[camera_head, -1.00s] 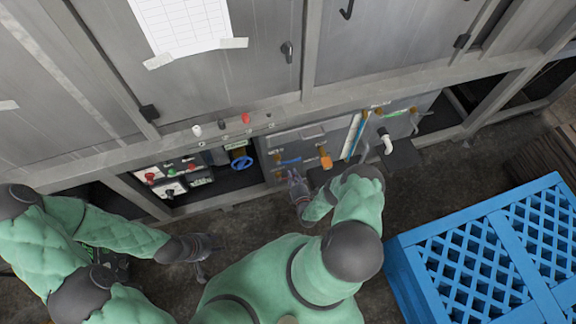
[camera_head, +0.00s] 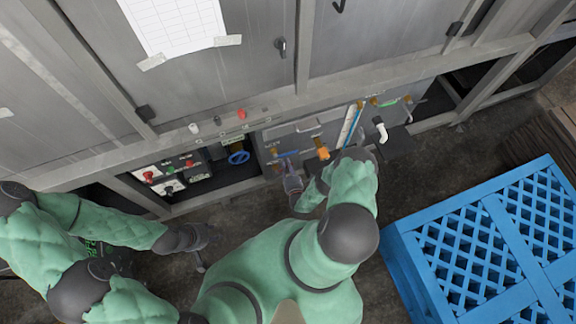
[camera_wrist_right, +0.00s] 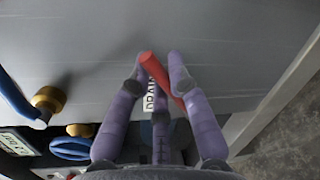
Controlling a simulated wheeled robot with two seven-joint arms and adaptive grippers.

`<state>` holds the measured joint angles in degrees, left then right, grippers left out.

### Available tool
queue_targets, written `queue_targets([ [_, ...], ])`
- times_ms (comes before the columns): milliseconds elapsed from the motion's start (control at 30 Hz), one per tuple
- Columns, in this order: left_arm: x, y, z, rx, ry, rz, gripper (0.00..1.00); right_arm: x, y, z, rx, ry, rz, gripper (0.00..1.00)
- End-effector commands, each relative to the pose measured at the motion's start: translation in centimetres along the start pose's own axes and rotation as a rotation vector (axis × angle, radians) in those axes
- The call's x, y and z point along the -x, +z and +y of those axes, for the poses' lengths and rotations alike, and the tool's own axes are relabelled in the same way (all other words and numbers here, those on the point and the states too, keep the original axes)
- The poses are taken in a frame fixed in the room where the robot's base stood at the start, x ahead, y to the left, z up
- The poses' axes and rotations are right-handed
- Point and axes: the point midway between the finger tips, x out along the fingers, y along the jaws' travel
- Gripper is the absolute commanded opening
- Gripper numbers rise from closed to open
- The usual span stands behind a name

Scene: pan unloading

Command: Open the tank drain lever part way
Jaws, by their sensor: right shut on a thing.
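The red drain lever (camera_wrist_right: 154,72) shows in the right wrist view, slanting between the fingers of my right gripper (camera_wrist_right: 160,84), beside a white label reading DRAIN (camera_wrist_right: 150,96). My right gripper is shut on the lever. In the head view, my right gripper (camera_head: 288,172) is at the grey valve panel low on the machine; the lever is hidden there by the gripper and arm. My left gripper (camera_head: 200,240) hangs over the floor at lower left, away from the panel; its jaws are too small to judge.
Blue-handled and brass valves sit close to the gripper, with an orange part (camera_head: 323,153) just right of it. A blue valve wheel (camera_head: 239,157) and a switch box (camera_head: 168,177) are left. A blue crate (camera_head: 395,240) stands at right. Floor between is clear.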

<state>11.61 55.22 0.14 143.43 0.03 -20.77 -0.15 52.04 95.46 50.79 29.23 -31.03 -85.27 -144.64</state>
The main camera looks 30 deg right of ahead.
Motion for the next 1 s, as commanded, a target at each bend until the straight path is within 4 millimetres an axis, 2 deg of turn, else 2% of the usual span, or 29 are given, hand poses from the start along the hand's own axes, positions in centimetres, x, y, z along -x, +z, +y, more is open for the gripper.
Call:
queue_targets([
  [200, 0.0, 0.0, 0.0, 0.000, 0.000, 0.000, 0.40, 0.1, -0.1, 0.0, -0.001, -0.001, 0.001, 0.00],
  [233, 0.0, 0.0, 0.0, 0.000, 0.000, 0.000, 0.40, 0.1, -0.1, 0.0, -0.002, -0.001, 0.001, 0.22],
  [300, 0.0, 0.0, 0.0, 0.000, 0.000, 0.000, 0.40, 0.1, -0.1, 0.0, -0.002, -0.001, 0.001, 0.41],
  [333, 0.0, 0.0, 0.0, 0.000, 0.000, 0.000, 0.40, 0.1, -0.1, 0.0, -0.002, -0.001, 0.001, 0.45],
  [733, 0.0, 0.0, 0.0, 0.000, 0.000, 0.000, 0.40, 0.5, 0.0, -0.1, -0.003, -0.003, 0.001, 0.45],
  [867, 0.0, 0.0, 0.0, 0.000, 0.000, 0.000, 0.40, 2.1, 0.0, -0.1, -0.004, -0.004, 0.001, 0.45],
  [1000, 0.0, 0.0, 0.0, 0.000, 0.000, 0.000, 0.40, 4.8, 0.0, -0.2, -0.005, -0.007, 0.001, 0.45],
])
